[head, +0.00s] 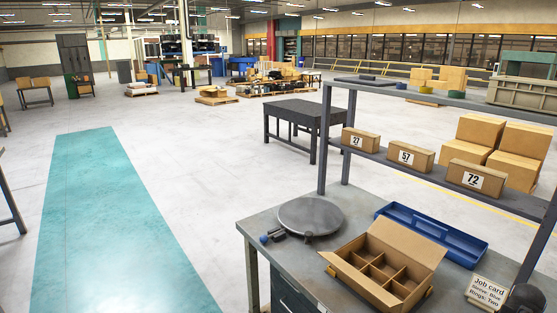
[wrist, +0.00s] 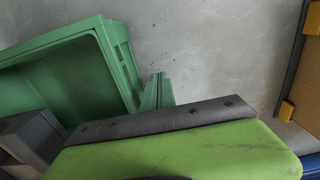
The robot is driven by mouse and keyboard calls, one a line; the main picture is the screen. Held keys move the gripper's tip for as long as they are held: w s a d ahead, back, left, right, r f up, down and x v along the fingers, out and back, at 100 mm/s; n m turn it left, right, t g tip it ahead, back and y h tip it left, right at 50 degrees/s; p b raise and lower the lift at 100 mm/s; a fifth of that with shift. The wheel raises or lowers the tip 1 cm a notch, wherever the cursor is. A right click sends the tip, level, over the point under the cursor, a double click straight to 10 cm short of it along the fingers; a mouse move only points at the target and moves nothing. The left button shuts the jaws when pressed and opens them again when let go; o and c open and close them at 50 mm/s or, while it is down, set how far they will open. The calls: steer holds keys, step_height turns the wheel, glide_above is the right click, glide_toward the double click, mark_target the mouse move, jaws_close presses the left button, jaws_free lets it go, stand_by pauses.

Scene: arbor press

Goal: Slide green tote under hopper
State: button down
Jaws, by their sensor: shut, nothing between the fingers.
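A green tote (wrist: 75,72) fills the upper left of the wrist view, its rim and side wall showing above a grey floor or surface. A smaller green piece (wrist: 156,92) stands beside its right corner; I cannot tell if it is part of the tote. My gripper (wrist: 165,125), lime green with a dark strip, crosses the lower part of the wrist view. It is shut and empty, close to the tote's near side; I cannot tell if they touch. The tote is not visible in the head view. I cannot make out a hopper in either view.
A grey workbench (head: 268,231) holds a round plate (head: 310,215), a blue tray (head: 440,236), a divided cardboard box (head: 385,262) and a job card (head: 487,291). Shelves (head: 430,172) with numbered boxes stand behind it. The floor with the teal strip (head: 95,220) is clear.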

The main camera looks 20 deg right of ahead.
step_height(320, 180, up, 10)
steer(key=p, duration=1)
